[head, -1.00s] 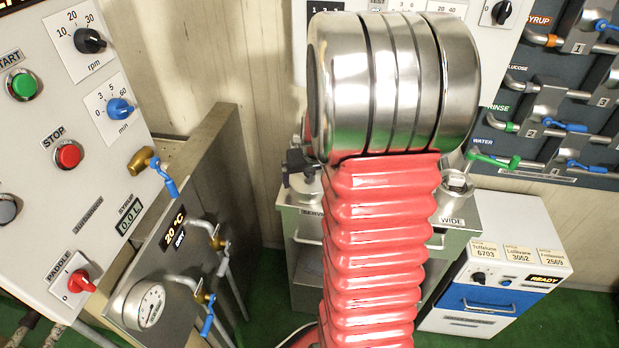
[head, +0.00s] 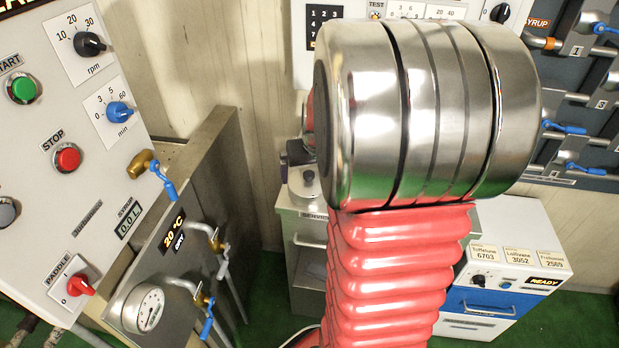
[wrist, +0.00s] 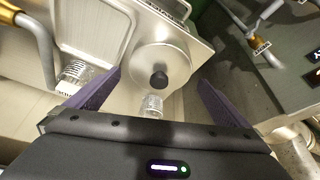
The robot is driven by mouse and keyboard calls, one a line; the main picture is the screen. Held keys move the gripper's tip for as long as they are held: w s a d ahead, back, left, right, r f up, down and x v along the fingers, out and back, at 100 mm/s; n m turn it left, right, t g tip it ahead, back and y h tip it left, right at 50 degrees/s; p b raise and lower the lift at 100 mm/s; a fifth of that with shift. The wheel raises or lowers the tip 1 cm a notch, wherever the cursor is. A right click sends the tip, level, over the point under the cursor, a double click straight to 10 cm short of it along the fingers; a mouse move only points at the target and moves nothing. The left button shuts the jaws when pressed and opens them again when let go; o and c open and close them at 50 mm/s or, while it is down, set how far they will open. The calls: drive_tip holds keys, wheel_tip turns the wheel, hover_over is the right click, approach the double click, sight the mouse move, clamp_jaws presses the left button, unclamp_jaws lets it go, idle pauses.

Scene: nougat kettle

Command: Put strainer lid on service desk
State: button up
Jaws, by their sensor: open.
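A round metal lid with a black knob, which looks like the strainer lid (wrist: 165,58), lies flat on the metal top of the service desk (wrist: 205,30) in the wrist view. My gripper (wrist: 160,80) is open, with its two purple fingers apart on either side of the knob and nothing held between them. In the head view the lid (head: 303,188) shows on the left part of the desk (head: 300,222), below a dark part of my gripper. My arm hides most of the desk top there.
A small clear cup (wrist: 152,106) stands close to the lid. A recessed tray (wrist: 95,30) and a pipe (wrist: 42,45) are to its left. A control panel (head: 65,150) with valves is at the left, and a blue-and-white cabinet (head: 500,270) stands at the right.

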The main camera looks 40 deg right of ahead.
drive_tip(key=v, duration=0.6)
drive_tip(key=shift+r, duration=0.25)
drive_tip(key=shift+a, duration=0.1)
idle(0.3)
drive_tip(key=s+a+r+n, duration=0.2)
drive_tip(key=s+a, duration=0.1)
drive_tip(key=a, duration=0.6)
drive_tip(key=s+a+r+n+t+y, duration=0.1)
drive_tip(key=s+a, duration=0.3)
drive_tip(key=a, duration=0.5)
drive_tip(key=s+a+r+n+y, duration=0.1)
drive_tip(key=s+a+r+n, duration=0.2)
drive_tip(key=a, duration=0.7)
drive_tip(key=shift+s+t, duration=0.3)
drive_tip(key=shift+s, duration=0.3)
